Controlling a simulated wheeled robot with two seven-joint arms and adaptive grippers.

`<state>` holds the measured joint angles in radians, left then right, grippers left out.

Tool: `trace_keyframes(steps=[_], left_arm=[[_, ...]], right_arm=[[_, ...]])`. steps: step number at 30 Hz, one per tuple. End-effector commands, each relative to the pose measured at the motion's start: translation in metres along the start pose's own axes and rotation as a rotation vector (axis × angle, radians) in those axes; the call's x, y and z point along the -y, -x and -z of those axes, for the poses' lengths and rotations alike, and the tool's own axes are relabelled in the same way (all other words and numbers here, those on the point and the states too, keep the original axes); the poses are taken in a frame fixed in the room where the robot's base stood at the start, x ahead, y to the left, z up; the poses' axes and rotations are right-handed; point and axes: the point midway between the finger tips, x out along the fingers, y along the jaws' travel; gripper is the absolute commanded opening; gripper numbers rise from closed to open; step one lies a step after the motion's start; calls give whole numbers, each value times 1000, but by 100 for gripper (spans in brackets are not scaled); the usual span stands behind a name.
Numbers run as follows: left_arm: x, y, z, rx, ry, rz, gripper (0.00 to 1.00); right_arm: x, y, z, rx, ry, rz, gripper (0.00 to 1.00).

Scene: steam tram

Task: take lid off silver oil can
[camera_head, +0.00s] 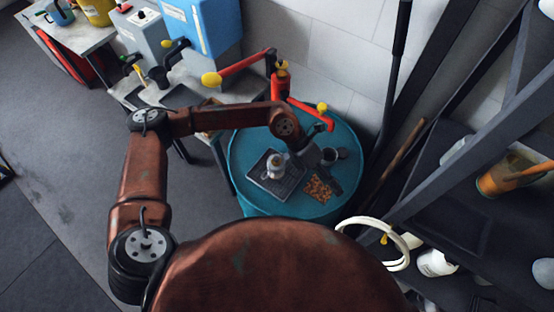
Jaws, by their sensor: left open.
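A small silver can with a pale, yellowish top (276,166) stands upright on a dark tray (258,184) on the round blue drum top (240,160). It looks like the oil can; its lid is too small to make out clearly. My left gripper (328,180) is over the drum, right of the can and apart from it. It is open, pointing down and to the right, with no object visible in it. My right gripper is not in view.
A red valve with yellow knobs (281,82) rises behind the drum. Dark shelving (463,205) stands on the right. Open floor (50,160) lies left.

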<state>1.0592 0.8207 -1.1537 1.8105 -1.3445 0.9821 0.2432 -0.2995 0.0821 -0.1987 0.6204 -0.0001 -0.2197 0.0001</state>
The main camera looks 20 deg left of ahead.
Motion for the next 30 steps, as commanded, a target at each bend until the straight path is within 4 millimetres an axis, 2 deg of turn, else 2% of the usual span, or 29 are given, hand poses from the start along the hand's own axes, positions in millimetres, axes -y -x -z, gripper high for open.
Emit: trace_keyframes(steps=[1, 3, 4, 7, 9, 11, 14, 30], left_arm=[[-38, 18, 8, -74, -24, -142, 49], [-83, 45, 21, -166, -33, -307, 49], [-99, 58, 25, -200, -33, -369, 49], [-137, 96, 35, -281, -20, -527, 49], [-152, 114, 39, -314, -10, -594, 49], [-160, 122, 42, -331, -2, -626, 49], [-168, 122, 46, -342, 2, -645, 49], [-208, 76, 67, -339, 0, -638, 49]], right_arm=[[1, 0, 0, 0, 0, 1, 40], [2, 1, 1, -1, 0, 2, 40], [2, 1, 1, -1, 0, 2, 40], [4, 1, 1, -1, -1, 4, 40], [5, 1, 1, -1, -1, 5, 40], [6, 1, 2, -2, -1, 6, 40], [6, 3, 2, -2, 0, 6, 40], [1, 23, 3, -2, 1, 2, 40]])
